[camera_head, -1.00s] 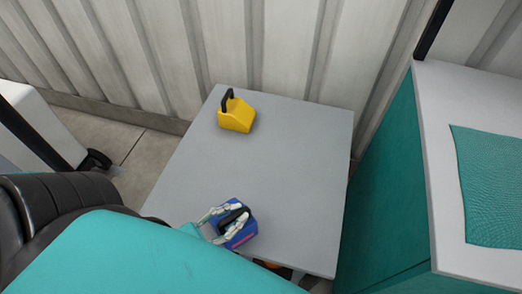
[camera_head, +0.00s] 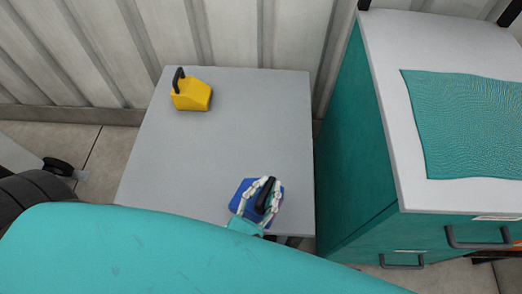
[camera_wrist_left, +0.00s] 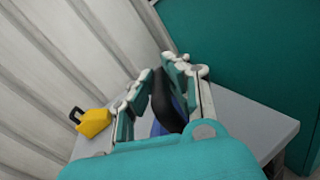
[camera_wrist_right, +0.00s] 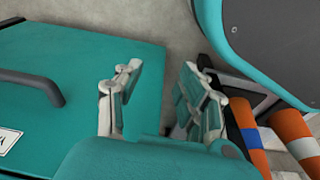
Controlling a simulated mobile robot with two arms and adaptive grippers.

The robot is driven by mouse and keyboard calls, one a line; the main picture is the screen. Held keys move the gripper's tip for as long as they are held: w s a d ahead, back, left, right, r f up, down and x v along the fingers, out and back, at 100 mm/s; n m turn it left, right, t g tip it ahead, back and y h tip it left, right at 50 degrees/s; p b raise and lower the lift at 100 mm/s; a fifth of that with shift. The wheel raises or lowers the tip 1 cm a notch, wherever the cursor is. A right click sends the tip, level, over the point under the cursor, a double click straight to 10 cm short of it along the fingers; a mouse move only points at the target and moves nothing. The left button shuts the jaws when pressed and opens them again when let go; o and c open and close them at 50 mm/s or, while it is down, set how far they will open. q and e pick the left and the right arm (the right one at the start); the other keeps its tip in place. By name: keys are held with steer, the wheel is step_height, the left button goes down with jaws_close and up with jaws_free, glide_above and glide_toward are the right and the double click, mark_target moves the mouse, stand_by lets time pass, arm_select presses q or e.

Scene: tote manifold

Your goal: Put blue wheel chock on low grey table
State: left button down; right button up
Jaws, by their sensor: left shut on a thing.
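The blue wheel chock (camera_head: 240,197) with a black handle is at the front right of the low grey table (camera_head: 225,130) in the head view. My left gripper (camera_head: 262,196) is shut on its black handle. In the left wrist view the handle (camera_wrist_left: 163,95) stands between the fingers (camera_wrist_left: 160,90), and the blue body is partly hidden below. I cannot tell whether the chock touches the tabletop. My right gripper (camera_wrist_right: 155,95) shows in the right wrist view, open and empty, beside a teal cabinet.
A yellow wheel chock (camera_head: 191,95) with a black handle stands at the table's back left. A teal drawer cabinet (camera_head: 350,150) with a white top and a teal mat (camera_head: 465,125) stands close on the right. Orange cylinders (camera_wrist_right: 285,130) show in the right wrist view. The table's middle is clear.

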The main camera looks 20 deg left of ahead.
step_height(320, 180, down, 3)
steer(key=s+p, duration=0.1)
steer(key=s, duration=0.2)
arm_select(q)
steer(key=w+a+f+b, duration=0.1)
steer(key=w+f, duration=0.3)
steer(key=w, duration=0.5)
steer(key=shift+a+f, duration=0.2)
steer(key=shift+a, duration=0.55)
steer(key=c, duration=1.4)
jaws_free()
steer(key=shift+s, duration=0.1)
steer(key=shift+o, duration=0.2)
arm_select(e)
steer(key=w+r, duration=0.3)
steer(key=shift+w+r, duration=0.2)
steer(key=shift+r, duration=0.05)
